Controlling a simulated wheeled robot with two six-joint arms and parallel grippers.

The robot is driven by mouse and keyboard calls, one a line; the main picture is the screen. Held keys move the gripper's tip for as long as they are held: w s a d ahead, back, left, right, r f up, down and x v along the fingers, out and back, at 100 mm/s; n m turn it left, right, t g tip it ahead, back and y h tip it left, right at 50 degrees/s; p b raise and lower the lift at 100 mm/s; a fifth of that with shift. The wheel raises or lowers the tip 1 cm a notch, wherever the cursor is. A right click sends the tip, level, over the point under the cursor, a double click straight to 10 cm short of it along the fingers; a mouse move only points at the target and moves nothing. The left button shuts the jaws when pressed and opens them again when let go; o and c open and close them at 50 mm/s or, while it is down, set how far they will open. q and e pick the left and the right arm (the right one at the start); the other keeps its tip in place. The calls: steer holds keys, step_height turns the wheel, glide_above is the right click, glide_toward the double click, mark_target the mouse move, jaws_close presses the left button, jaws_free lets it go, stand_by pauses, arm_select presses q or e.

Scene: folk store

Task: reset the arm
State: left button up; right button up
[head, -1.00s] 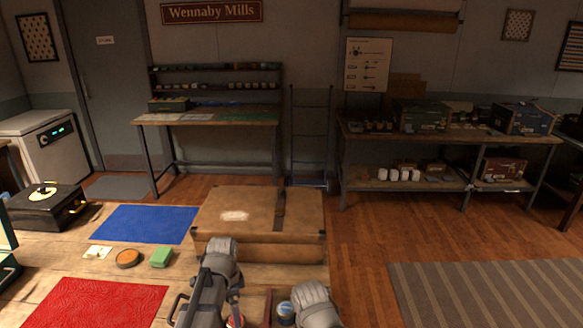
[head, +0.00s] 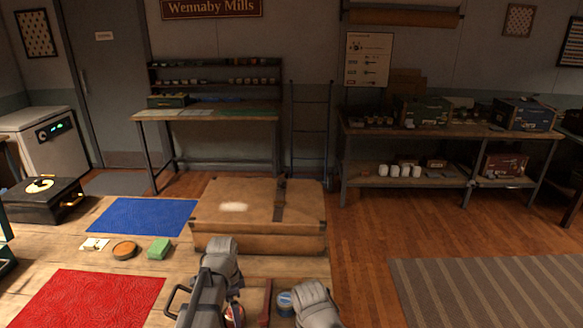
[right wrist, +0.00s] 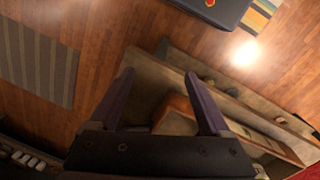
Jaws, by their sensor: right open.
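My right gripper (right wrist: 158,75) shows in the right wrist view with its two dark fingers spread wide. It is open, with nothing held between the fingertips. A wooden shelf or table structure with a brown box-like thing (right wrist: 178,115) lies beyond and below the fingers, apart from them as far as I can tell. In the head view, grey links of my arm show at the bottom centre, in front of the brown case (head: 255,205). No gripper fingers can be made out there. My left gripper is not in view.
The wooden table holds a blue mat (head: 140,216), a red mat (head: 85,298), a green block (head: 159,248) and a round orange-topped tin (head: 124,250). A workbench (head: 208,117) and a shelf table (head: 450,135) stand behind. Open floor and a striped rug (head: 490,290) lie at right.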

arm_select(q)
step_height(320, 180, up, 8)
steer(key=p, duration=0.7)
